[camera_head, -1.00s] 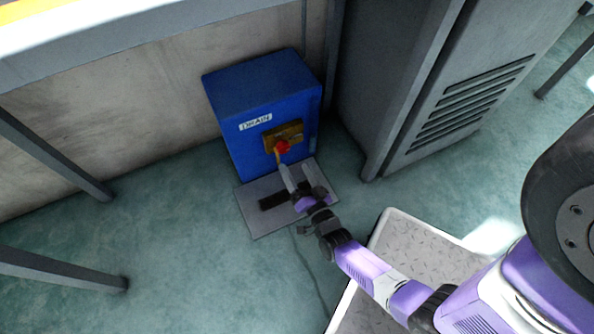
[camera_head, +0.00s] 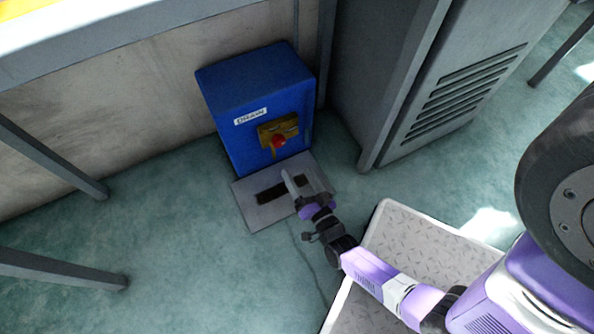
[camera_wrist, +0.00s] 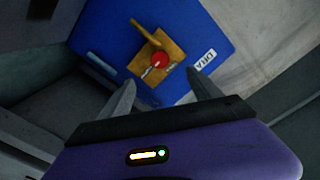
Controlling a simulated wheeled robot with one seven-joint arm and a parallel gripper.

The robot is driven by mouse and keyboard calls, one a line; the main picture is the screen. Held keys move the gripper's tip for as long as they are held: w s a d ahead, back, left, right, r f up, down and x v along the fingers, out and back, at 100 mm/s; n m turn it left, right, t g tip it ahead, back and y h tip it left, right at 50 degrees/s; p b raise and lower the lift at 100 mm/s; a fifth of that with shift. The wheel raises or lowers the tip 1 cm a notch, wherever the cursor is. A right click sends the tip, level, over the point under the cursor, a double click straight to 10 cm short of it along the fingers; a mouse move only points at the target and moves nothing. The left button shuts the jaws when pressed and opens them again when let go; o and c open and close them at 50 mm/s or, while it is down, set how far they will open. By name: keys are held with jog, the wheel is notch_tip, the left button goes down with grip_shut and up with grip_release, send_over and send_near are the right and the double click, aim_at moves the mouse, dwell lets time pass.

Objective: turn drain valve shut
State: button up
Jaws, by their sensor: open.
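The blue drain box (camera_head: 235,120), labelled "DRAIN", stands on the floor against the wall. On its front is a brass valve plate (camera_head: 264,133) with a red knob (camera_head: 279,141). A brass lever handle (camera_head: 273,153) points roughly down from the knob in the head view. In the wrist view the handle (camera_wrist: 141,30) sticks out past the plate (camera_wrist: 172,47), on the side away from my fingers. My gripper (camera_head: 303,178) is open and empty, in front of and below the valve, apart from it. Its two fingers (camera_wrist: 160,85) spread either side of the red knob (camera_wrist: 159,60) in the wrist view.
A grey plate (camera_head: 255,213) with a dark slot lies on the floor before the box. A grey vented cabinet (camera_head: 400,120) stands close on the right. A treadplate platform (camera_head: 425,240) is at lower right. Table legs (camera_head: 60,160) are at left; the floor between is clear.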

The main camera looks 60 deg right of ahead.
jog(key=s+a+r+p, duration=0.2)
jog(key=s+a, duration=0.2)
jog(key=s, duration=0.1)
jog(key=shift+s, duration=0.4)
dwell(0.4)
dwell(1.4)
